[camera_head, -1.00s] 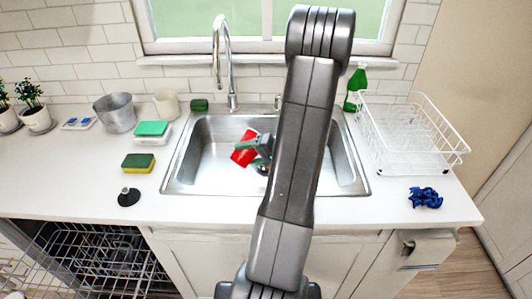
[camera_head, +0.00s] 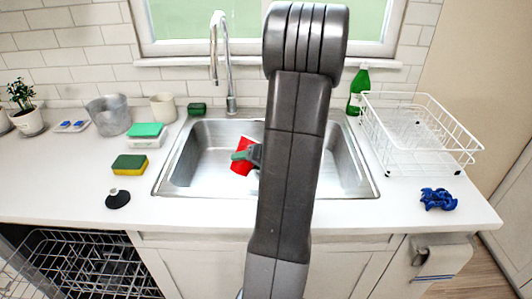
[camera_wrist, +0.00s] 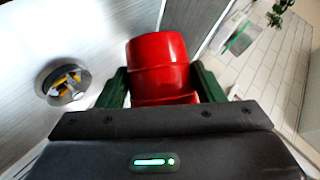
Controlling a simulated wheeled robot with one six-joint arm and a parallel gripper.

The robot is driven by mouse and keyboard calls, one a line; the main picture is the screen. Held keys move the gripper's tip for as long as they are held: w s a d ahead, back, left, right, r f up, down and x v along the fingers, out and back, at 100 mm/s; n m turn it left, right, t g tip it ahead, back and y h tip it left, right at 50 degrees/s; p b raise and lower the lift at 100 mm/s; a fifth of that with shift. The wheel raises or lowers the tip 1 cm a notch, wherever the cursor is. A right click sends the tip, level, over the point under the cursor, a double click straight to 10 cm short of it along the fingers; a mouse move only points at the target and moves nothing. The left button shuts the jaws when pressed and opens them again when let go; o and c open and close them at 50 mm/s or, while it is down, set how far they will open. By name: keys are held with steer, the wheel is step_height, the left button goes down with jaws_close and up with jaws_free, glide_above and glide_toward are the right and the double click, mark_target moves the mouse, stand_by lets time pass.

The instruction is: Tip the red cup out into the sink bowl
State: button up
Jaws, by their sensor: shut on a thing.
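The red cup (camera_head: 242,168) is over the sink bowl (camera_head: 205,170), tilted in the head view. In the wrist view the cup (camera_wrist: 158,62) sits between the two green fingers. My gripper (camera_head: 245,155) is shut on the cup; its fingers also flank the cup in the wrist view (camera_wrist: 160,82). The cup's inside and any contents cannot be made out. A round drain (camera_wrist: 63,82) with yellow bits in or on it shows at left in the wrist view. My arm hides part of the bowl.
The faucet (camera_head: 222,60) stands behind the bowl. At right are a white dish rack (camera_head: 420,130), a green bottle (camera_head: 357,92) and a blue cloth (camera_head: 438,199). At left are a yellow-green sponge (camera_head: 129,165), a dark stopper (camera_head: 118,199) and a metal bucket (camera_head: 108,115).

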steer(key=n+t+h+b, duration=0.1)
steer(key=s+a+n+b, duration=0.1)
steer(key=b, duration=0.1)
steer(key=shift+s+a+r+t+h, duration=0.15)
steer(key=shift+s+r+t+h, duration=0.1)
steer(key=shift+r+t+h, duration=0.15)
steer(key=shift+s+a+r+n+t+h+b, duration=0.2)
steer(key=shift+r+n+t+b, duration=0.1)
steer(key=shift+r+n+b, duration=0.15)
steer(key=shift+s+a+r+n+t+h+b, duration=0.1)
steer(key=shift+s+r+n+t+b, duration=0.1)
steer(key=shift+r+n+t+b, duration=0.25)
steer(key=shift+s+a+r+h+b, duration=0.2)
steer(key=shift+h+b, duration=0.1)
steer(key=shift+b, duration=0.9)
steer(key=shift+r+n+t+b, duration=0.2)
steer(key=shift+n+t+b, duration=0.2)
steer(key=shift+b, duration=0.1)
steer(key=shift+r, duration=0.2)
